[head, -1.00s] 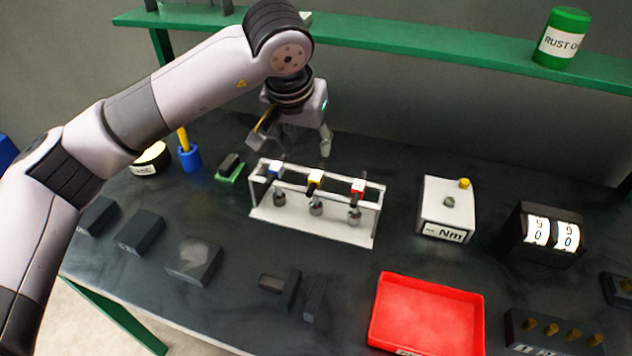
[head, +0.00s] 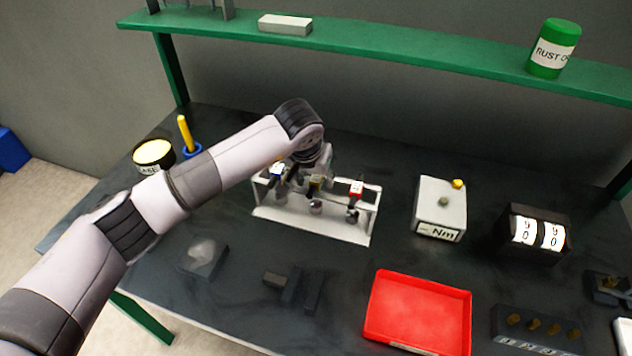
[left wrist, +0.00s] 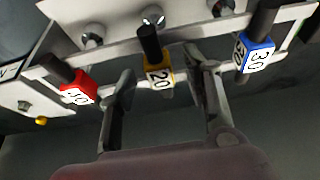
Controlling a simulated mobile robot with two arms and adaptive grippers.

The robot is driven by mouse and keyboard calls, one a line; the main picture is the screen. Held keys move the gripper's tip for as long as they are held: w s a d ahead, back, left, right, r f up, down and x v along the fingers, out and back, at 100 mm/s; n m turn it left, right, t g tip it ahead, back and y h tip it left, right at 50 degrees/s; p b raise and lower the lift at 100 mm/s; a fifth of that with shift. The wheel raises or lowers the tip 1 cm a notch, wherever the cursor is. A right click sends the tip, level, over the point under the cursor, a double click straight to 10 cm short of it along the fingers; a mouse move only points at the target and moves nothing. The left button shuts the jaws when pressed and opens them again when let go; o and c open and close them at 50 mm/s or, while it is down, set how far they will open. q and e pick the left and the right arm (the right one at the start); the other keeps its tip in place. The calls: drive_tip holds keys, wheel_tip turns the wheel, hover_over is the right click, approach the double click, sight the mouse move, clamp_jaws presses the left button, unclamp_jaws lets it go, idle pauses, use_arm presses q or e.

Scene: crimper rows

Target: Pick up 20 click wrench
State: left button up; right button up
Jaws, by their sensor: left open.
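The 20 click wrench (left wrist: 158,76), with a yellow label block and black handle, hangs in the middle slot of the white rack (head: 335,229). The red-labelled wrench (left wrist: 74,92) and the blue wrench marked 30 (left wrist: 257,52) hang on either side of it. My left gripper (left wrist: 165,95) is open, with one finger on each side of the yellow block; I cannot tell whether they touch it. In the head view my left gripper (head: 299,183) is over the rack and partly covers the yellow wrench (head: 314,187). My right gripper is not in view.
Right of the rack stands a white Nm box (head: 441,205), then a black counter box (head: 535,232). A red tray (head: 417,312) lies in front. Dark blocks (head: 290,287) lie on the near table. A green shelf (head: 400,55) runs behind.

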use_arm(q)
drive_tip(key=shift+w+f, duration=0.1)
drive_tip(key=shift+f, duration=0.1)
drive_tip(key=shift+c, duration=0.6)
clamp_jaws()
drive_tip(key=shift+r, duration=0.1)
